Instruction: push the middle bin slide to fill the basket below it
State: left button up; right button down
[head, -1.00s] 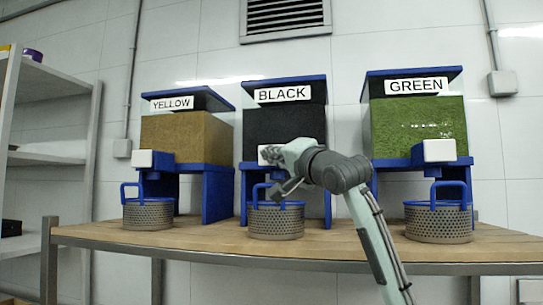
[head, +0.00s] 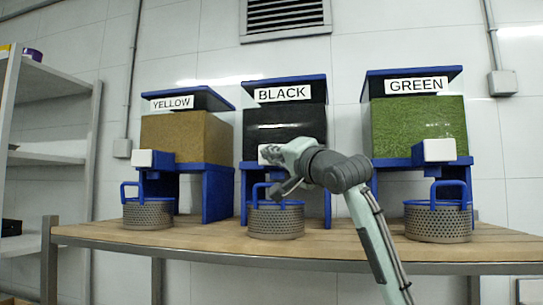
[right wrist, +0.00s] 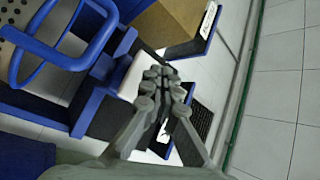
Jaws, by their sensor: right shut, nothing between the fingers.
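The middle bin (head: 284,115), labelled BLACK, stands on a blue frame above the table and holds dark material. Its white slide block (head: 266,152) is at the front of the frame, partly hidden by my right gripper (head: 268,158). The perforated metal basket (head: 276,222) with a blue handle stands on the table below it; its inside cannot be seen. In the right wrist view my right gripper (right wrist: 160,76) is shut and empty, its fingertips close beside a white block (right wrist: 132,84); contact cannot be told. My left gripper is not in view.
The YELLOW bin (head: 186,135) stands to the left and the GREEN bin (head: 419,127) to the right, each with its own basket (head: 148,214) (head: 438,222) below. The wooden table (head: 330,248) has bare room in front. A metal shelf (head: 45,158) stands at far left.

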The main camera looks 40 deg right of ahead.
jog(key=shift+w+d, duration=0.1)
jog(key=shift+w+d, duration=0.15)
jog(key=shift+d, duration=0.05)
dwell(0.4)
jog(key=shift+w+d+p, duration=0.45)
jog(key=shift+w+d, duration=0.2)
jog(key=shift+d, duration=0.15)
dwell(1.1)
dwell(0.3)
jog(key=shift+s+a, duration=0.9)
jog(key=shift+a, duration=0.15)
